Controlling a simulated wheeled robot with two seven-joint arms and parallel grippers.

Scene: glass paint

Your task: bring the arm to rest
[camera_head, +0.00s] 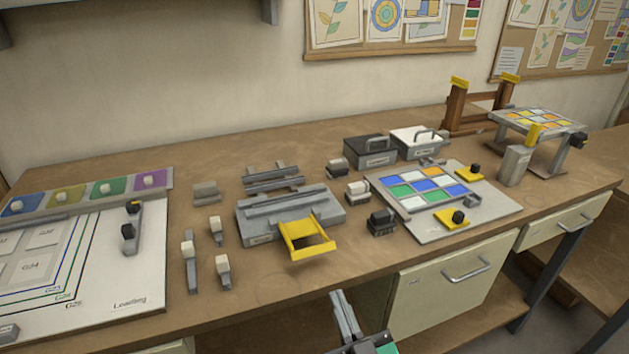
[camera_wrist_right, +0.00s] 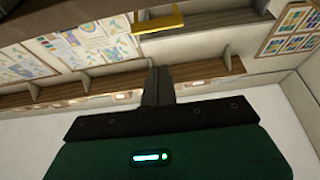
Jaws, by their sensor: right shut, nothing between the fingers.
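My right gripper (camera_head: 340,297) shows in the head view at the bottom centre, in front of the workbench's front edge and below the yellow-handled fixture. Its fingers are together with nothing between them. In the right wrist view the closed fingers (camera_wrist_right: 159,75) point up the picture, clear of any object. My left gripper is in neither view.
Drawers (camera_head: 450,281) with handles are at the front right.

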